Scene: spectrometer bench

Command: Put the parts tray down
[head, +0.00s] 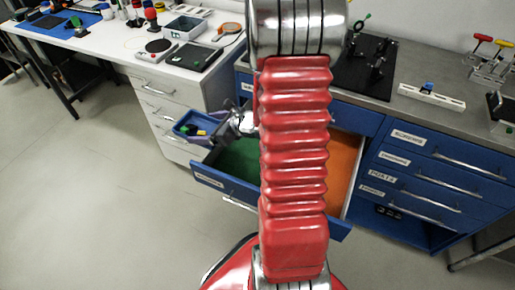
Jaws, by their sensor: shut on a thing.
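The parts tray (186,138) is a small blue tray with a few small green, yellow and dark items in it. My gripper (221,129) is shut on the tray's right side. The tray appears in the picture just left of an open blue drawer (204,178), near its left end. I cannot tell how high the tray is held. My red arm hides the middle of the drawer and part of the bench.
The open drawer shows a green floor (238,162) at left and an orange floor (341,160) at right. A white drawer cabinet (160,112) stands behind the tray. The grey bench top (430,65) holds a black plate (362,72).

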